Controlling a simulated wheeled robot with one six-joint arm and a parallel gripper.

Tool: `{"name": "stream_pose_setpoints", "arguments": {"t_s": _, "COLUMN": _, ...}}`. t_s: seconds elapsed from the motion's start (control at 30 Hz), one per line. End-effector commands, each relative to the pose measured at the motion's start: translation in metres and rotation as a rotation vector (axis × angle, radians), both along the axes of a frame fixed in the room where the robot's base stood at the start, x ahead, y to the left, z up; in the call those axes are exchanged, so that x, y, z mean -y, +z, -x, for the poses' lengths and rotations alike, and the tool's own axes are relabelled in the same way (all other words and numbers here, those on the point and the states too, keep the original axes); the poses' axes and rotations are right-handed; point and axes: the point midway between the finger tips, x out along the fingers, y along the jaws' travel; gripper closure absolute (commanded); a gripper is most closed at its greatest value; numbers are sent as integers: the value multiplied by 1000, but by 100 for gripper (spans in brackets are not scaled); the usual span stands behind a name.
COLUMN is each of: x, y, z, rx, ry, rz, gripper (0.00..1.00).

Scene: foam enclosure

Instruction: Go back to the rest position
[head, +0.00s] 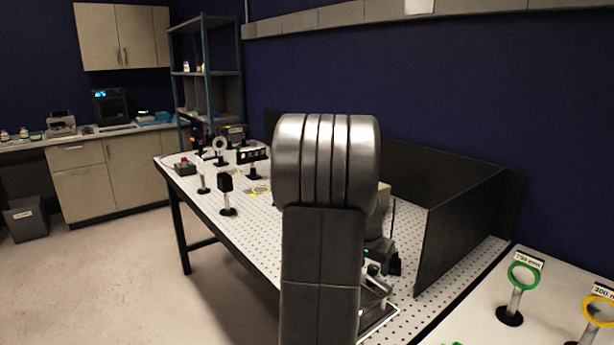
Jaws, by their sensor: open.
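My arm rises in the middle of the head view and hides much of what lies behind it. My gripper (388,264) shows only in part, as a dark shape just right of the arm, over the perforated table (463,291). Its jaws are open. I see nothing held in them, though the arm covers part of this area.
Black foam panels (460,230) wall the table's back and right. A white surface at lower right bears a green ring holder (523,277) and a yellow one (600,309). Floor (110,275) at left is clear.

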Motion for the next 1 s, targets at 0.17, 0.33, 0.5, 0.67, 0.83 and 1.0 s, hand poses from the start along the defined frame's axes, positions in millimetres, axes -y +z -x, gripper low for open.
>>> {"name": "stream_pose_setpoints", "arguments": {"t_s": 0.17, "x": -1, "y": 0, "z": -1, "rx": 0, "ry": -99, "rz": 2, "gripper": 50}}
{"name": "stream_pose_setpoints", "arguments": {"t_s": 0.33, "x": -2, "y": 0, "z": -1, "rx": -1, "ry": -204, "rz": 1, "gripper": 50}}
{"name": "stream_pose_setpoints", "arguments": {"t_s": 0.5, "x": -2, "y": 0, "z": -2, "rx": -2, "ry": -315, "rz": 1, "gripper": 50}}
{"name": "stream_pose_setpoints", "arguments": {"t_s": 0.67, "x": -2, "y": 1, "z": -2, "rx": -1, "ry": -422, "rz": 1, "gripper": 50}}
{"name": "stream_pose_setpoints", "arguments": {"t_s": 0.83, "x": -2, "y": 2, "z": -3, "rx": -2, "ry": -541, "rz": 2, "gripper": 50}}
{"name": "stream_pose_setpoints", "arguments": {"t_s": 1.0, "x": -3, "y": 3, "z": -4, "rx": -3, "ry": -666, "rz": 1, "gripper": 50}}
